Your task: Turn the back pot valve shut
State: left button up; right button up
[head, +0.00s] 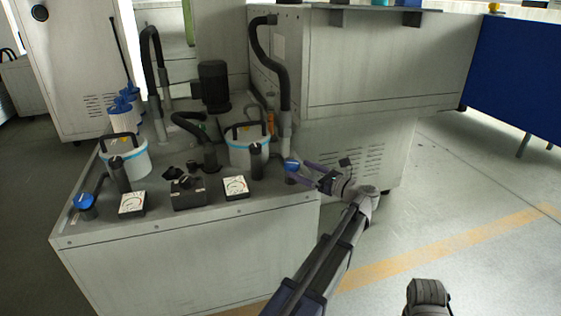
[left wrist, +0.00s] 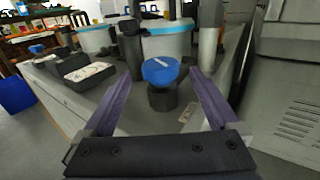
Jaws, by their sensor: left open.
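A valve with a round blue knob (head: 291,163) stands at the right edge of the grey tank top, beside the right-hand white pot (head: 240,155). The knob also shows in the left wrist view (left wrist: 160,70), on a black base, with a pale line across its top. My left gripper (head: 298,171) is open, with its purple fingers pointing at this valve. In the left wrist view the knob lies between and beyond the fingertips (left wrist: 162,76), apparently untouched. A second blue-knobbed valve (head: 84,201) stands at the tank's left corner, near the left-hand white pot (head: 138,165).
Square white-faced gauges (head: 236,187) and a black box (head: 188,193) line the tank's front. Black hoses (head: 270,60) and a dark motor (head: 213,86) rise behind the pots. A large grey machine (head: 375,75) overhangs at back right. Floor to the right is open.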

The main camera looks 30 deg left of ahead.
pick_arm(q)
jog(key=a, duration=0.5)
jog(key=w+a, duration=0.1)
jog(key=a, duration=0.1)
jog(key=shift+a, duration=0.35)
jog(key=c, duration=1.4)
jog(key=shift+o, duration=0.2)
